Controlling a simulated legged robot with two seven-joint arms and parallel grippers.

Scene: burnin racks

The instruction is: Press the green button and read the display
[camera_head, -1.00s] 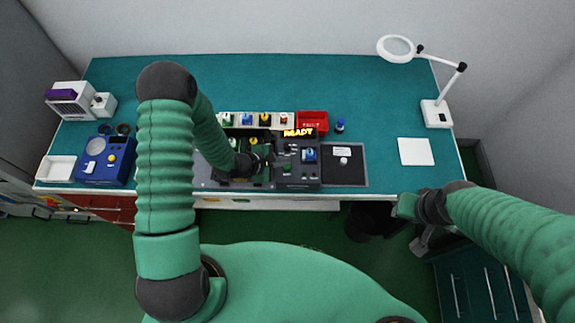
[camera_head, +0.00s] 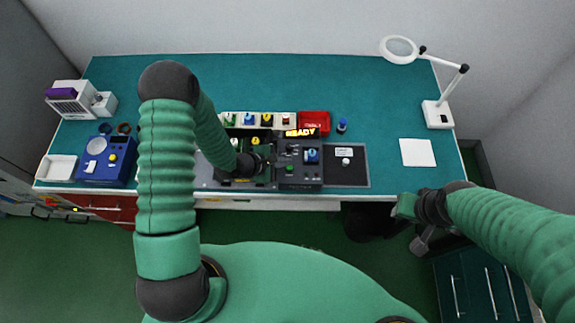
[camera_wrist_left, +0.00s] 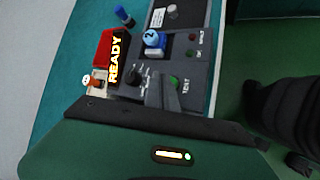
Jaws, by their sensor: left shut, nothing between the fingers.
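A dark grey test panel (camera_head: 300,178) sits at the bench's front edge. Its display (camera_head: 300,132) shows READY in yellow; the same word reads on the display in the left wrist view (camera_wrist_left: 115,58). A green button (camera_wrist_left: 174,81) beside the label TEST is on the panel; it also shows in the head view (camera_head: 289,167). My left gripper (camera_wrist_left: 155,82) is shut and empty, over the panel close beside the button. Whether it touches anything is unclear. In the head view my wrist partly hides it. My right gripper (camera_head: 406,206) hangs by the bench's front edge, fingers unclear.
A blue block marked 2 (camera_wrist_left: 153,39), a black knob (camera_wrist_left: 134,77) and small red and green lamps are on the panel. A red tray (camera_head: 314,121) stands behind it. A magnifier lamp (camera_head: 437,112) is at right. The back of the bench is clear.

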